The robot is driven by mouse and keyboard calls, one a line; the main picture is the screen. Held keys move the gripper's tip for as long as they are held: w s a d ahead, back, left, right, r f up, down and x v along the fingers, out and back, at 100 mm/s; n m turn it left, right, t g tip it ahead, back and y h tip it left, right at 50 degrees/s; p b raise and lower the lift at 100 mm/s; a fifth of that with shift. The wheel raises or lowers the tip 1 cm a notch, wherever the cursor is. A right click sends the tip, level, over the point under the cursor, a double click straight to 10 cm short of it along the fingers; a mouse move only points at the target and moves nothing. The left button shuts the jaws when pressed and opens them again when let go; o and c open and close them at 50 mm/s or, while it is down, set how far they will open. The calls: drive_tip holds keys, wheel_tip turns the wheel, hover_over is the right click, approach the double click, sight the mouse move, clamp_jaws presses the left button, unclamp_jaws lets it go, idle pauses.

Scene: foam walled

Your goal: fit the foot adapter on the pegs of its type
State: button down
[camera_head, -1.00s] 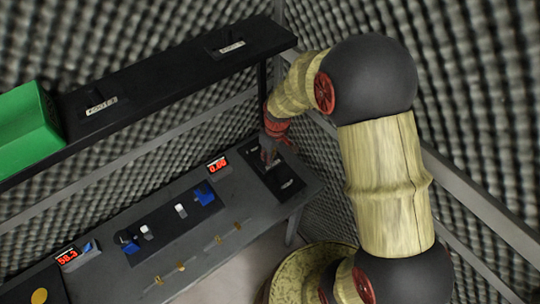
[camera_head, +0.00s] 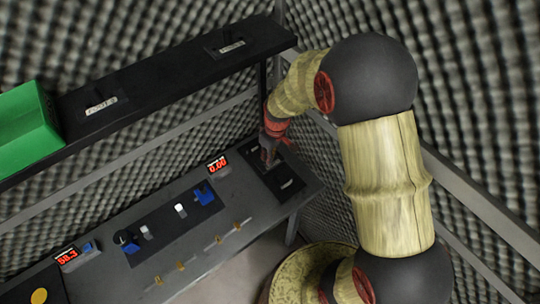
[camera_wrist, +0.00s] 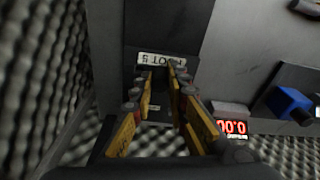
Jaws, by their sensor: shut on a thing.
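My gripper (camera_head: 268,157) is at the dark board (camera_head: 291,192) on the right end of the bench, pointing down. In the wrist view my gripper (camera_wrist: 160,80) has its yellow-sided fingers closed on a small dark piece, the foot adapter (camera_wrist: 161,84), of which little shows between the fingers. A pale label (camera_wrist: 153,59), partly readable as "FOOT", lies just beyond the fingertips. The pegs cannot be made out; the fingers and the dark piece cover that spot. I cannot tell whether the adapter touches the board.
A display reading 0.00 (camera_head: 217,164) stands left of the board. A dark panel with blue and white parts (camera_head: 152,229) lies mid-bench, with several brass hooks (camera_head: 217,240) along the front. A shelf (camera_head: 160,85) with a green box (camera_head: 25,128) hangs above. A foam wall is close behind.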

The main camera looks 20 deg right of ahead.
drive_tip(key=shift+f+b, duration=0.9)
drive_tip(key=shift+f, duration=0.4)
drive_tip(key=c, duration=1.7)
unclamp_jaws()
drive_tip(key=shift+o, duration=0.2)
wheel_tip(320, 180, up, 12)
drive_tip(key=s, duration=0.1)
drive_tip(key=shift+d, duration=0.35)
drive_tip(key=shift+s+f, duration=0.1)
